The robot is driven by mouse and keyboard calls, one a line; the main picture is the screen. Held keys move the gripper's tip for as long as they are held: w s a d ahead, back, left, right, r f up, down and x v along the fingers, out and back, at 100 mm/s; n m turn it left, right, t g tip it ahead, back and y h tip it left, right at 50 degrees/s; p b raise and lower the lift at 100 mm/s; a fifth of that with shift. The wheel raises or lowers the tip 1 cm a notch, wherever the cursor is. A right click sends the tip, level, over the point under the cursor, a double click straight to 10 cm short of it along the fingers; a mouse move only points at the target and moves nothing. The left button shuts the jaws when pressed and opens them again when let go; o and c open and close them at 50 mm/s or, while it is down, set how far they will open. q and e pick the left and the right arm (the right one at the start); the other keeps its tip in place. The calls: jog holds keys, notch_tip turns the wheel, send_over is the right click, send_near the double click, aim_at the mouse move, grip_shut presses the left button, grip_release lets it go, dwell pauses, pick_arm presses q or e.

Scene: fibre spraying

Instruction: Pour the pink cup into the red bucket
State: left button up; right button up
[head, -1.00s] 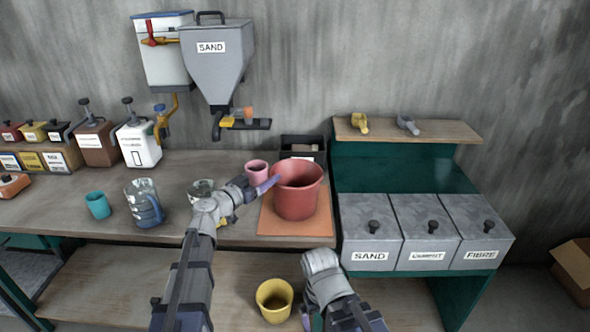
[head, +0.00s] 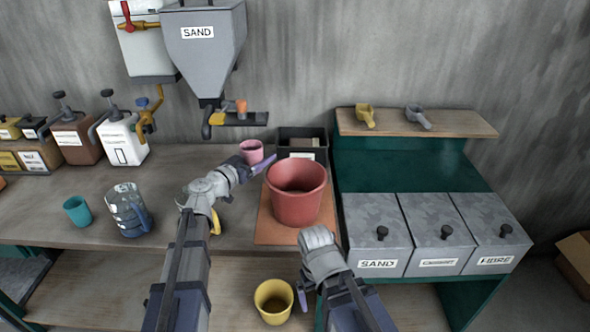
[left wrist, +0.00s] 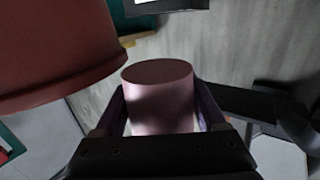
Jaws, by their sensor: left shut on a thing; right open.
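The pink cup (head: 251,151) is at the left and back of the red bucket (head: 296,193) in the head view, its opening facing up. My left gripper (head: 257,163) is shut on the cup; the left wrist view shows the pink cup (left wrist: 160,98) between both fingers. The red bucket (left wrist: 55,45) fills the upper left of that view, close beside the cup but apart from it. The bucket stands upright on an orange-brown mat (head: 275,233). I cannot see the cup's contents. My right gripper (head: 302,298) is open, low in front of the bench, its fingers mostly hidden.
A black box (head: 302,135) stands behind the bucket. The sand hopper's spout (head: 207,118) hangs at the back left. A clear jug (head: 127,210) and teal cup (head: 77,211) stand on the left. A yellow bucket (head: 273,301) is below. Grey bins (head: 378,250) stand right.

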pick_arm(q)
jog(key=shift+r, duration=0.1)
jog(key=shift+s+d+r+m+g+y+p, duration=0.15)
jog(key=shift+d+r+m+y+p, duration=0.35)
jog(key=shift+m+p, duration=0.5)
jog(key=shift+s+d+r+m+g+y+p, duration=0.2)
jog(key=shift+d+r+m+y+p, duration=0.1)
jog(key=shift+d+m+p, duration=0.6)
jog(key=shift+s+d+r+m+g+y+p, duration=0.15)
jog(key=shift+d+r+m+y+p, duration=0.3)
jog(key=shift+m+p, duration=0.7)
jog(key=shift+f, duration=0.1)
jog(key=shift+d+r+m+y+p, duration=0.15)
jog(key=shift+r+m+y+p, duration=0.25)
jog(key=shift+m+p, duration=0.4)
jog(key=shift+a+r+m+y+p, duration=0.2)
jog(key=shift+r+m+y+p, duration=0.5)
jog(key=shift+m+p, duration=0.6)
jog(key=shift+f+m+y, duration=0.25)
jog(key=shift+f+m, duration=0.05)
jog(key=shift+m, duration=0.15)
dwell(0.7)
jog(key=shift+s+d+r+m+y+p, duration=0.2)
jog(key=shift+d+r+m+y+p, duration=0.2)
jog(key=shift+d+m, duration=0.3)
dwell(0.4)
